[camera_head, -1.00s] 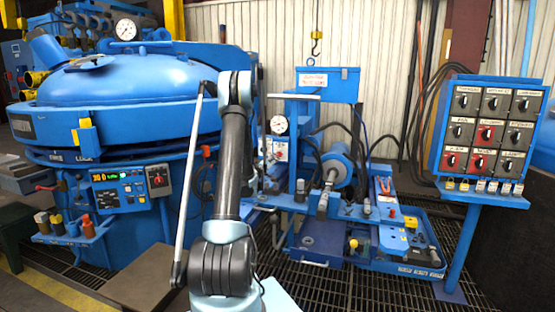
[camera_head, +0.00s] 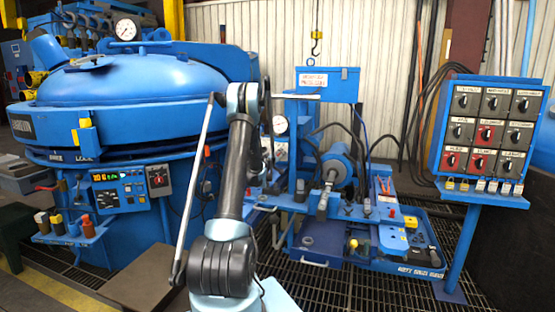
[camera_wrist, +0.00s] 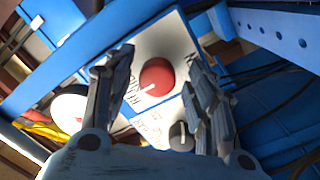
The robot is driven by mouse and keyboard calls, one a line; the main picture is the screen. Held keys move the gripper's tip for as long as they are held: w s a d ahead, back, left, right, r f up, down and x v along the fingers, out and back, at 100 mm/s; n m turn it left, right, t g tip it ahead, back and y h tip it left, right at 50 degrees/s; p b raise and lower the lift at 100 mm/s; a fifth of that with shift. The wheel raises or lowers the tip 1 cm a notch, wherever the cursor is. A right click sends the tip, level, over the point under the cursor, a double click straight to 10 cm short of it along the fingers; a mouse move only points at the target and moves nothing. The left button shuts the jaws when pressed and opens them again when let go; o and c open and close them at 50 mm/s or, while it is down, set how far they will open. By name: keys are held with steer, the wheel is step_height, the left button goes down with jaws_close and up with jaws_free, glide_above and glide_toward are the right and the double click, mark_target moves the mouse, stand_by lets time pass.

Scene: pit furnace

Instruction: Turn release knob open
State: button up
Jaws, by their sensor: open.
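A red round knob (camera_wrist: 157,76) with a white pointer line sits on a pale plate (camera_wrist: 170,40) in the wrist view. The lettering beside it is partly hidden and hard to read. My gripper (camera_wrist: 158,62) is open, with one finger left and one right of the red knob. I see no clear contact with the knob. A smaller black knob (camera_wrist: 181,136) with a pale pointer sits lower on the plate, near the right finger. In the head view my arm partly covers this area, and I cannot make out the gripper there.
A pressure gauge (camera_head: 280,124) stands beside my arm. The blue furnace vessel (camera_head: 135,85) fills the left. A panel of several switches (camera_head: 488,130) stands at right. A blue beam (camera_wrist: 275,30) and dark cables lie close to the gripper.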

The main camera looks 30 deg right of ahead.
steer(key=shift+c, duration=0.2)
steer(key=c, duration=1)
